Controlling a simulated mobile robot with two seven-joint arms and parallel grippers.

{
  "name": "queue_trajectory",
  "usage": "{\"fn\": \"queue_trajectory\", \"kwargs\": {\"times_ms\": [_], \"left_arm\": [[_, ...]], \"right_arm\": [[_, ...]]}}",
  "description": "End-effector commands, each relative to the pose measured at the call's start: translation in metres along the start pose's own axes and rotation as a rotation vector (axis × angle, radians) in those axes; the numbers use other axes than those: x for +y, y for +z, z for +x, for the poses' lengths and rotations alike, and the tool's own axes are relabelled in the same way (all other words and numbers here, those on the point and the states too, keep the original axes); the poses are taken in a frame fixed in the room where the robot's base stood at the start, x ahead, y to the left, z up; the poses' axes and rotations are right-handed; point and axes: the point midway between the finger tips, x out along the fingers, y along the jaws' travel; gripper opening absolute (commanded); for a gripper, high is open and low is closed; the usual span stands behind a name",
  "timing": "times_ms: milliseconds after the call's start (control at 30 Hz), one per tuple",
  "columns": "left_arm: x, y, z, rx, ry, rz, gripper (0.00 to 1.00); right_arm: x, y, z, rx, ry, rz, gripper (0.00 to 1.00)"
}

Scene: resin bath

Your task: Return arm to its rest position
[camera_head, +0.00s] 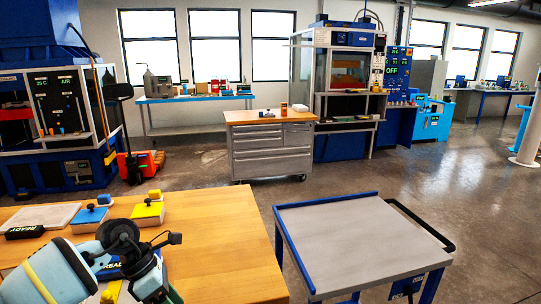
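My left arm comes in at the lower left, over the wooden table (215,225). Its light blue link with a yellow band ends in a dark wrist. The dark end of my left gripper (150,278) is small and folded close to the wrist, and I cannot make out its fingers or anything held. My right arm and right gripper are not in view.
The table holds a blue box (90,217), a yellow box (148,215), a black READY display (24,232), a grey plate (44,216) and a partly hidden blue READY unit (115,268). A grey-topped cart (360,240) stands right across a gap. A drawer cabinet (270,150) stands behind.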

Motion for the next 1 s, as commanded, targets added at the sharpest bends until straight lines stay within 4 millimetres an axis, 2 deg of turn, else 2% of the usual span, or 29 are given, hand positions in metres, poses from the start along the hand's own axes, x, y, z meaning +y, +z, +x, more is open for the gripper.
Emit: {"fn": "queue_trajectory", "kwargs": {"times_ms": [33,100,200,400,567,667,767,867,1000], "left_arm": [[-0.017,0.008,0.022,-0.066,-0.068,-0.017,0.57],[-0.041,0.023,0.047,-0.178,-0.161,-0.057,0.57],[-0.074,0.043,0.073,-0.336,-0.298,-0.141,0.57],[-0.125,0.071,0.098,-0.638,-0.559,-0.397,0.57],[-0.145,0.080,0.103,-0.856,-0.747,-0.677,0.57],[-0.148,0.077,0.104,-0.979,-0.850,-0.880,0.57],[-0.144,0.065,0.107,-1.090,-0.940,-1.104,0.57],[-0.137,0.045,0.113,-1.190,-1.015,-1.345,0.57],[-0.128,0.002,0.129,-1.306,-1.090,-1.708,0.57]], "right_arm": [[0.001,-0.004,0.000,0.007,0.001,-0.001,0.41],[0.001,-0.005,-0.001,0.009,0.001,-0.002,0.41],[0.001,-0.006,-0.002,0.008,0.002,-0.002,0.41],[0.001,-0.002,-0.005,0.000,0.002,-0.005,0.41],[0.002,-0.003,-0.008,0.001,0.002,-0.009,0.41],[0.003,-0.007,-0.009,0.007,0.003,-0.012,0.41],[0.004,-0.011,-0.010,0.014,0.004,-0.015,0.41],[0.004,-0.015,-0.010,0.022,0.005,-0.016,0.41],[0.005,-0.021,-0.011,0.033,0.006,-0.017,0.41]]}}
